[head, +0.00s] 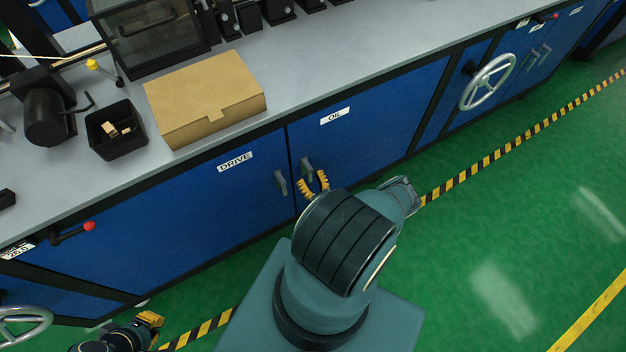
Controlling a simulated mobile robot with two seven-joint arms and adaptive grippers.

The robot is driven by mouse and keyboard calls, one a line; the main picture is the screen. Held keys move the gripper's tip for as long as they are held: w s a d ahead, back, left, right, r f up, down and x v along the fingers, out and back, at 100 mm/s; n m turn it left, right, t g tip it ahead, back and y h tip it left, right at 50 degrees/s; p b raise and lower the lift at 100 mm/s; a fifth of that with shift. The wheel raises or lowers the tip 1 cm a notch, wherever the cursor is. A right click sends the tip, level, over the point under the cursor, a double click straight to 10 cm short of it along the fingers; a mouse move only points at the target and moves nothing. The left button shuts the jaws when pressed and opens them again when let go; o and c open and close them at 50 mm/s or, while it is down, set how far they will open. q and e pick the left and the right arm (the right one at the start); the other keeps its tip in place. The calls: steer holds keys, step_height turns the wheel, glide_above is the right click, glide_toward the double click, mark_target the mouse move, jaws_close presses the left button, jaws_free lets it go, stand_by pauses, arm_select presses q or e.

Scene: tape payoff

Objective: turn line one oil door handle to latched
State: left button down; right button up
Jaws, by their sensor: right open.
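The blue oil door (365,130) carries a white OIL label (335,116). Its small grey handle (307,166) is near the door's left edge, and its lower part is partly hidden by my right gripper. My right gripper (314,184) has yellow fingers spread open, one on each side of the handle's lower end. I cannot tell whether they touch it. My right arm hides the palm. My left gripper (151,321) is low at the left, away from the oil door, and its finger gap is unclear.
The blue drive door (190,190) with its own grey handle (281,182) is close on the left. A cardboard box (205,100) and a black bin (116,130) stand on the grey worktop. A handwheel (487,82) juts out at right. Green floor is open at right.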

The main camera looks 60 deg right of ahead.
steer(key=v, duration=1.1)
steer(key=shift+s+a, duration=0.2)
steer(key=shift+s, duration=0.15)
steer(key=shift+f, duration=0.1)
